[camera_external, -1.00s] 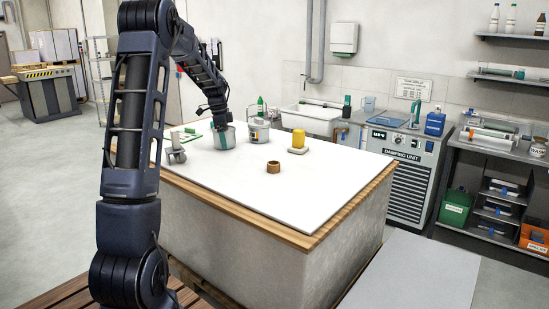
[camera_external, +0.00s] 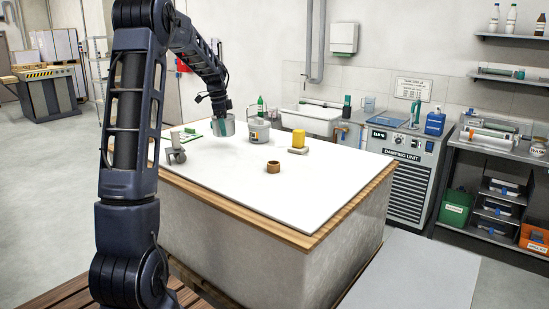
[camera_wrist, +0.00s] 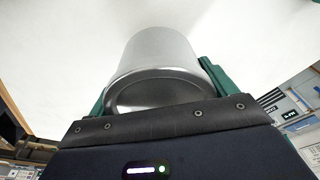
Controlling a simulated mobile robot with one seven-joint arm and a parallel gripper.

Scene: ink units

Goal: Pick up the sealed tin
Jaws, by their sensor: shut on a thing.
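The sealed tin is a plain silver-grey cylinder (camera_external: 228,128), held above the white tabletop in the external view. My gripper (camera_external: 221,125) comes down onto it from the upper left and is shut on it. In the wrist view the tin (camera_wrist: 162,55) fills the middle, with a green finger on each side of it. Its near rim faces the camera. The fingertips are mostly hidden behind the tin and the gripper body.
A labelled pail (camera_external: 259,133) stands just right of the held tin, with a green bottle (camera_external: 260,107) behind it. The front is clear.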

